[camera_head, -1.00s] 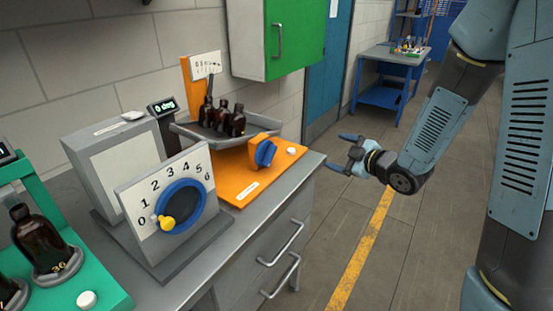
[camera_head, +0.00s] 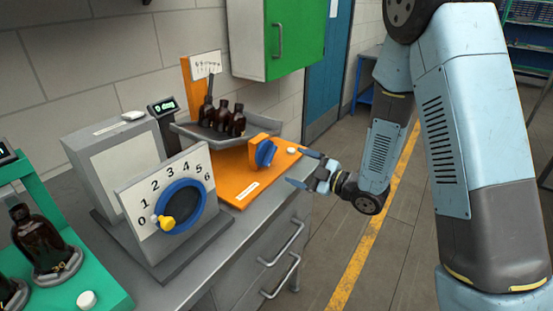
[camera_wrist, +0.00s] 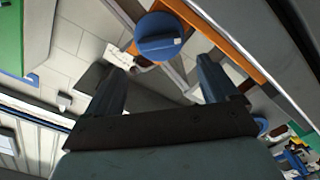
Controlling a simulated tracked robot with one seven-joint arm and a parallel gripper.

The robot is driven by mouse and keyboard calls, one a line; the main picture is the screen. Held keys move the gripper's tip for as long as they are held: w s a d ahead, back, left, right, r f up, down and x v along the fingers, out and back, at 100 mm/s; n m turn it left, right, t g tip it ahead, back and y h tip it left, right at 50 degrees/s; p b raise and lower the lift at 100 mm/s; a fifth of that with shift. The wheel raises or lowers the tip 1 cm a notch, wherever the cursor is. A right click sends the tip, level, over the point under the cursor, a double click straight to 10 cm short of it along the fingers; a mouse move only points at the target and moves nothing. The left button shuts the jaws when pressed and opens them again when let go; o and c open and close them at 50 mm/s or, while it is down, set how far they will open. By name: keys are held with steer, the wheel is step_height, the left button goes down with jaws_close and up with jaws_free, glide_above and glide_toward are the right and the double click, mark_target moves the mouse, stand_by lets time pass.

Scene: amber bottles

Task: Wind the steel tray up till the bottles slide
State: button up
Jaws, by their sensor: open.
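The steel tray (camera_head: 190,132) sits on the orange tilt stand (camera_head: 238,178) on the bench. Several small amber bottles (camera_head: 222,117) stand upright on it. A blue knob (camera_head: 265,153) is on the stand's orange upright at the right; it also shows in the wrist view (camera_wrist: 158,38), ahead of the fingers. A small display (camera_head: 165,106) stands left of the tray, its digits too small to read surely. My gripper (camera_head: 305,168) is open and empty, just right of the knob and apart from it. Its two fingers also show in the wrist view (camera_wrist: 162,85).
A grey dial box (camera_head: 165,205) with a blue dial and yellow handle stands in front left. A green stand (camera_head: 75,275) holds larger amber bottles at far left. A green cabinet (camera_head: 275,40) hangs above. The floor right of the bench is clear.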

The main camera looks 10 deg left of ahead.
mark_target(272, 156)
steer(key=x, duration=0.8)
steer(key=shift+a, duration=0.15)
steer(key=c, duration=0.8)
